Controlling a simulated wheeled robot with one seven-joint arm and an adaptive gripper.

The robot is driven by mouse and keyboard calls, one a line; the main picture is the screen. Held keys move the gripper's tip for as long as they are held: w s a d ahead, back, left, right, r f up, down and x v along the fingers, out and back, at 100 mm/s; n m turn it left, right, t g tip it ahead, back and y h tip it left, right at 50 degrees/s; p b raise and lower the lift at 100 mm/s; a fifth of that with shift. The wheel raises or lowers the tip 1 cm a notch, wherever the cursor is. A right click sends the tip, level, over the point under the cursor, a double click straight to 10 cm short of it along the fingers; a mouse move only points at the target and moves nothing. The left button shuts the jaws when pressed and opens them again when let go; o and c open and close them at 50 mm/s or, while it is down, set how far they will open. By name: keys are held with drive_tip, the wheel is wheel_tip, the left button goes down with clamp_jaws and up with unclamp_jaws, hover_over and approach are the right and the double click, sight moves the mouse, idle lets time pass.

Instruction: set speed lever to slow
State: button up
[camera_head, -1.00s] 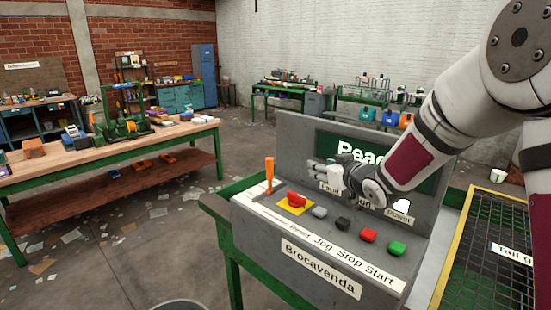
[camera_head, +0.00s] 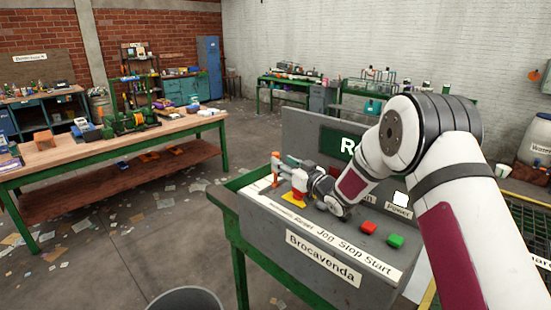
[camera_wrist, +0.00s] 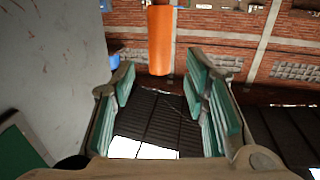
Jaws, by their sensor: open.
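The speed lever is an orange handle (camera_head: 274,166) standing upright at the left end of the grey control panel (camera_head: 272,238). My gripper (camera_head: 282,165) is beside it on the right, level with its upper part in the head view. In the wrist view the orange handle (camera_wrist: 160,42) stands ahead of my gripper (camera_wrist: 160,72), lined up with the gap between the green-padded fingers. The fingers are apart with nothing held between them. I cannot tell whether a finger touches the handle. The lever's base and its slow mark are hidden.
Red (camera_head: 368,228) and green (camera_head: 395,241) buttons sit right of my wrist on the panel. My arm hides the other buttons and part of the screen (camera_head: 337,143). A bin (camera_head: 185,297) stands on the floor in front.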

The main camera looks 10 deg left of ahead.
drive_tip(key=shift+x, duration=2.7)
drive_tip(key=shift+c, duration=0.2)
clamp_jaws()
